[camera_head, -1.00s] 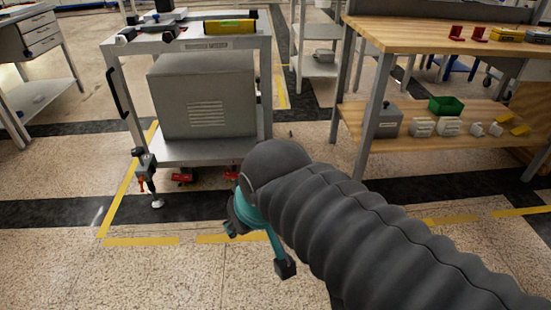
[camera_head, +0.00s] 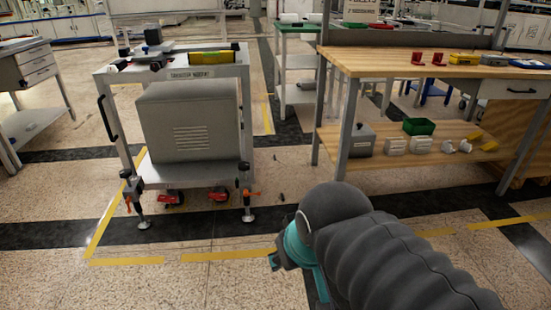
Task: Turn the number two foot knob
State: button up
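A grey metal cart (camera_head: 183,78) stands ahead, left of centre. Two levelling feet show at its front corners: the left foot (camera_head: 135,195) and the right foot (camera_head: 247,195). Each has a dark knob and an orange part by its post and a round pad on the floor. I cannot read any number on them, so which is number two is unclear. My gripper (camera_head: 276,262) is at the end of my dark arm, in front of and to the right of the right foot, apart from it. Its fingers are too small and partly hidden to tell whether they are open.
The cart carries a grey box (camera_head: 188,120), a yellow-green level (camera_head: 212,57) and red casters (camera_head: 218,194). A wooden workbench (camera_head: 400,64) with a lower shelf stands at right. A drawer cabinet (camera_head: 35,70) is at far left. Yellow tape (camera_head: 125,262) marks the floor; the front floor is clear.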

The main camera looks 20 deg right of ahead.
aim_at(243, 166)
jog(key=z, duration=0.75)
jog(key=i, duration=1.35)
jog(key=u, duration=0.35)
